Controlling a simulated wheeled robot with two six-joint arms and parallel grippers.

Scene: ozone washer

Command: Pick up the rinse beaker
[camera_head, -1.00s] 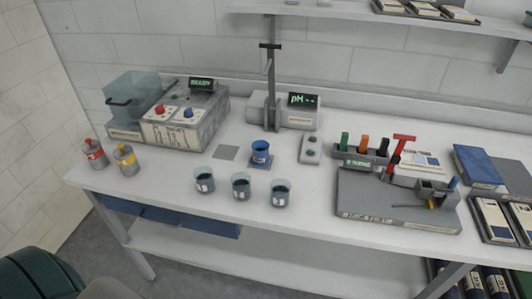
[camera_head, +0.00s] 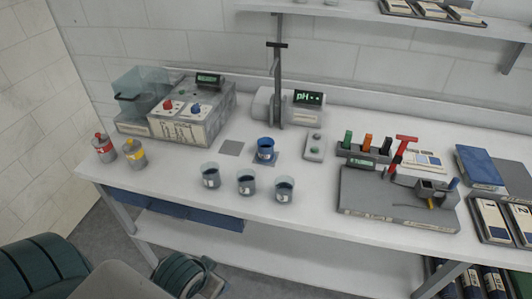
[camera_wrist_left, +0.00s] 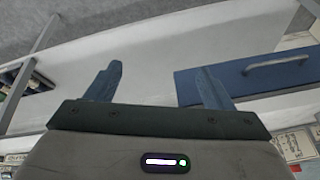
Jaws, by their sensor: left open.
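Three small clear beakers with dark contents and white labels stand in a row near the table's front edge: the left one (camera_head: 210,177), the middle one (camera_head: 246,184) and the right one (camera_head: 284,191). A blue beaker (camera_head: 265,149) stands behind them on a small pad below the pH meter's stand. The labels are too small to read, so I cannot tell which is the rinse beaker. My left gripper (camera_wrist_left: 160,68) shows in the left wrist view, open and empty, with the table edge and drawer beyond it. No beaker shows in that view. My right gripper is not in view.
A grey tray (camera_head: 395,205) fills the right. A blue drawer (camera_head: 170,212) hangs below.

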